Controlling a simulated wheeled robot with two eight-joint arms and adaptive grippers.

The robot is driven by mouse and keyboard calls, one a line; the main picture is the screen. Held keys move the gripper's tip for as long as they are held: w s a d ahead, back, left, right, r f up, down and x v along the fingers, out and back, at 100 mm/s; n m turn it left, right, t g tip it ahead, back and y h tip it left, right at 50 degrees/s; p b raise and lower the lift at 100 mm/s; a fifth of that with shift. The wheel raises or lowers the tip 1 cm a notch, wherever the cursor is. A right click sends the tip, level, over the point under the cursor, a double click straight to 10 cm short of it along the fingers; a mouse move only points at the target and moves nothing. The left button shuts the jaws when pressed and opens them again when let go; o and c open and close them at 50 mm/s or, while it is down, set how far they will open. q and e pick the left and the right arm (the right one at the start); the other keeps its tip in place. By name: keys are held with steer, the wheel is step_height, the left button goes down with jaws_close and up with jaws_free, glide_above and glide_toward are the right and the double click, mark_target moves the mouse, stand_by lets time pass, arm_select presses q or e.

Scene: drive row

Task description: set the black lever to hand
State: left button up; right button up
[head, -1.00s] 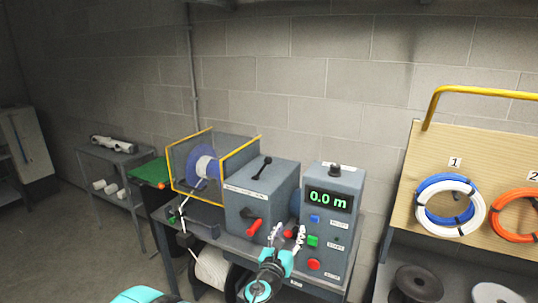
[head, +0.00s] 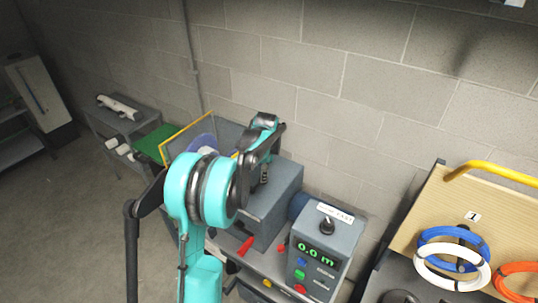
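The grey box (head: 286,178) that bears the black lever stands on the bench in the middle of the head view. My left arm comes up from the bottom and bends over this box. My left gripper (head: 265,172) points down at the box top, where the lever stood in the earlier frame. The lever is hidden or cannot be told apart from the dark gripper parts, so its position and any contact are unclear. Whether the fingers are open or shut does not show. A red handle (head: 245,246) sticks out of the box front. My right gripper is not in view.
A grey console (head: 341,240) with a display reading 0.0 m and a black top knob (head: 327,226) stands right of the box. A yellow-edged guard is behind my arm. Blue and white coils (head: 449,281) hang on a board at right.

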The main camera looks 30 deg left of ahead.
mark_target(257, 185)
arm_select(q)
steer(key=shift+w+d+r, duration=0.1)
steer(key=shift+d+r, duration=0.15)
steer(key=shift+r, duration=0.1)
steer(key=shift+f, duration=0.2)
steer(key=p+x, duration=0.1)
steer(key=x, duration=0.6)
steer(key=shift+d+f, duration=0.1)
steer(key=shift+d, duration=0.05)
steer(key=shift+s, duration=0.35)
steer(key=shift+w, duration=0.1)
jaws_close()
